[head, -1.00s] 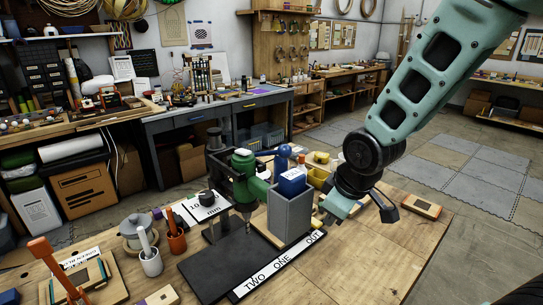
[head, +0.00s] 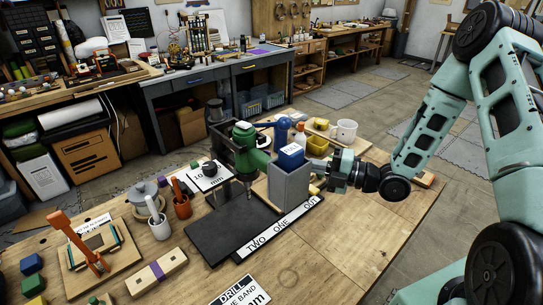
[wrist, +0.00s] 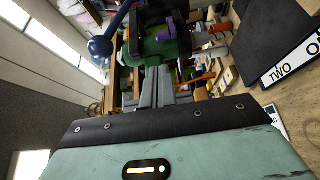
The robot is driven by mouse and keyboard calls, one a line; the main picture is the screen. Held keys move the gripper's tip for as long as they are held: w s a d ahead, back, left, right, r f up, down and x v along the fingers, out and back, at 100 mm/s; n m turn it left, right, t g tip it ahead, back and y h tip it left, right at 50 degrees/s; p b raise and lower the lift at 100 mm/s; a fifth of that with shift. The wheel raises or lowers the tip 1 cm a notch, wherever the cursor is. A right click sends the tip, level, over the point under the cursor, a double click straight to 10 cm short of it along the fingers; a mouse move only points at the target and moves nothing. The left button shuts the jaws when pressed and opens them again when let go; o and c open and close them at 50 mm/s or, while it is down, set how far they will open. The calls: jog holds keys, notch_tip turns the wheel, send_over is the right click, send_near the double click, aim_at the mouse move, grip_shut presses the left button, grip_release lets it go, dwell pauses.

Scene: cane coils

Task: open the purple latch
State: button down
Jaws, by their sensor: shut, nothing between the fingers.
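A small purple piece (wrist: 166,30) shows in the wrist view against the green drill (wrist: 172,50), above my fingertips in the picture. It appears to be the latch, and its exact state is hard to tell. The green drill (head: 244,146) stands behind a dark base plate in the head view, where the purple piece is hidden. My gripper (head: 326,172) is to the right of the drill, close by the right side of a grey upright box (head: 290,188) holding a blue block (head: 290,156). Its fingers (wrist: 157,78) are shut and empty, apart from the purple piece.
A blue ball-topped handle (wrist: 101,46) is left of the drill in the wrist view. Yellow bins (head: 317,145) and a white mug (head: 346,130) stand behind my gripper. The table's front right is clear.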

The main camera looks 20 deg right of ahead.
jog(key=p+x, duration=0.2)
jog(key=x, duration=0.8)
jog(key=shift+p, duration=0.4)
jog(key=shift+w+f+b, duration=0.1)
jog(key=shift+b, duration=0.25)
jog(key=w+d+n+g+y+b, duration=0.3)
jog(key=n+g+b, duration=0.4)
jog(key=b, duration=1.2)
jog(key=w+d+g, duration=0.1)
jog(key=w+g, duration=0.1)
jog(key=g, duration=0.2)
jog(key=shift+n+y, duration=0.3)
jog(key=shift+y, duration=0.1)
jog(key=shift+w+d+b, duration=0.1)
jog(key=shift+w+b, duration=0.05)
jog(key=shift+b, duration=0.15)
